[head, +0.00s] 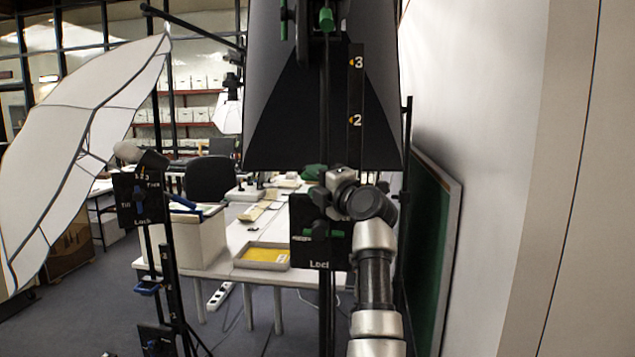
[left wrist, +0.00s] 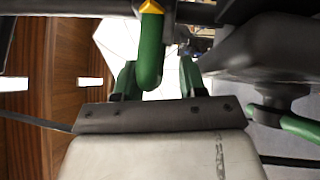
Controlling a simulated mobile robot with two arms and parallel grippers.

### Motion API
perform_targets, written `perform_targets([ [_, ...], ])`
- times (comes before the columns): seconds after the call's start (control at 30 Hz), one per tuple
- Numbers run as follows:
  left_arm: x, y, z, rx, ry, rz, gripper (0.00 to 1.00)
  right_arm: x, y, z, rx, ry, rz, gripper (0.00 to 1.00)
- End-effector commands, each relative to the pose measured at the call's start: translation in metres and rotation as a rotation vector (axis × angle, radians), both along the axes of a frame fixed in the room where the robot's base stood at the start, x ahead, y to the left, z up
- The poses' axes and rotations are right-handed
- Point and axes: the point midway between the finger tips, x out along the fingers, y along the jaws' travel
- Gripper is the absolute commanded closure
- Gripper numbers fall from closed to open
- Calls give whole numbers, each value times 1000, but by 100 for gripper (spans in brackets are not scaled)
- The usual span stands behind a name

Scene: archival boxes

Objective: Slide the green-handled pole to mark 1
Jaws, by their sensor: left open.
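The green-handled pole (head: 325,290) stands upright in the middle of the head view, in front of a large black softbox (head: 285,130). A scale strip beside it shows marks 3 (head: 357,62) and 2 (head: 355,120); I cannot see mark 1, and my arm covers the area below 2. In the left wrist view a green handle (left wrist: 150,55) with a yellow tip lies between the two green fingers of my left gripper (head: 313,173). The gripper is open around the handle; I cannot tell whether they touch. A black plate (head: 312,254) lettered "Lock" with a green lever sits just below the gripper.
A blue-handled pole (head: 157,265) with its own scale stands at the left, near a white umbrella (head: 90,130). A white table (head: 235,265) with a yellow-lined tray (head: 263,255) is behind. A green-faced panel (head: 430,240) leans by the wall at the right.

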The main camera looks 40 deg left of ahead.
Motion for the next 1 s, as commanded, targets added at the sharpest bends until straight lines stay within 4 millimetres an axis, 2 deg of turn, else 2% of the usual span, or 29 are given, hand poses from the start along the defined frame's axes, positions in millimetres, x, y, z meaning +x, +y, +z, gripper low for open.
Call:
perform_targets([
  [0.17, -1, -10, -2, 1, -3, -3, 59, 0, 0, -6, 0, 0, -1, 49],
  [0.5, -16, -73, -15, -1, -1, -3, 59, 0, 0, -35, 1, 0, -1, 49],
  [0.63, -20, -92, -16, -1, 0, -2, 59, 0, 1, -41, 1, 0, 0, 49],
  [0.8, -23, -103, -16, -1, 1, -1, 59, 0, 2, -44, 2, 0, 0, 49],
  [1.0, -23, -104, -15, -1, 1, 0, 59, 0, 4, -43, 5, 0, -1, 49],
])
